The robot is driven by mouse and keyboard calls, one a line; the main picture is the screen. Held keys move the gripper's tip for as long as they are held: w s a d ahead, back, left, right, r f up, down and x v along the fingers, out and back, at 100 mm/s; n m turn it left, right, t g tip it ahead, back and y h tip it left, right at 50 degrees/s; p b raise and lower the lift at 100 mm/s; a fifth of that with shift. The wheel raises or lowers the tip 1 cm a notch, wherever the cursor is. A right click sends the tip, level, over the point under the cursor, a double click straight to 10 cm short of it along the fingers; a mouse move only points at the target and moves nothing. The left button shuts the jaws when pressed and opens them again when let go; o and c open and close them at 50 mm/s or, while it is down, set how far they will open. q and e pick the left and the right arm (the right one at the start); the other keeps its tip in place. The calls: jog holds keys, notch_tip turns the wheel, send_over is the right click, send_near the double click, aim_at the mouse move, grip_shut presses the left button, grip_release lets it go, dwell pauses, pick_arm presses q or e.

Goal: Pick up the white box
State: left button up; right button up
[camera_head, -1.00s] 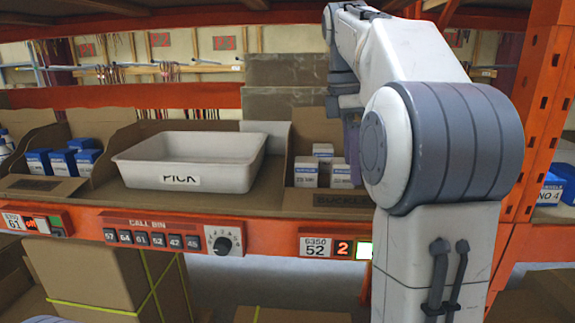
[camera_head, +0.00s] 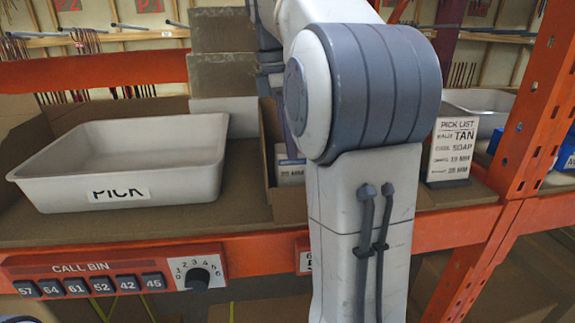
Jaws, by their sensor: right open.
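A white box (camera_head: 290,171) with a blue band and printed label stands in a cardboard bin (camera_head: 268,160) on the shelf. It is mostly hidden behind my right arm, and any boxes beside it are hidden too. My right gripper (camera_head: 284,118) hangs behind my arm's big grey joint, above and in front of the bin. Only a part of it shows, a dark finger pointing down; it is open, and I see nothing held in it.
A white tray marked PICK (camera_head: 75,203) stands left of the bin. The orange shelf beam (camera_head: 250,247) runs in front, with a dial panel. A pick list card (camera_head: 452,150) stands at right, near an orange upright (camera_head: 535,110). Stacked cardboard boxes (camera_head: 222,70) rise behind.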

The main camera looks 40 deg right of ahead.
aim_at(292, 162)
jog(key=shift+s+d+f+p, duration=0.1)
jog(key=shift+s+d+f, duration=0.05)
jog(key=shift+f, duration=0.85)
jog(key=shift+s+d+f+p, duration=0.1)
jog(key=shift+f+p, duration=0.05)
jog(key=shift+f, duration=0.9)
jog(key=shift+s+d+f+p, duration=0.1)
jog(key=shift+s+d+f, duration=0.05)
jog(key=shift+f, duration=0.85)
grip_shut()
jog(key=shift+r, duration=0.1)
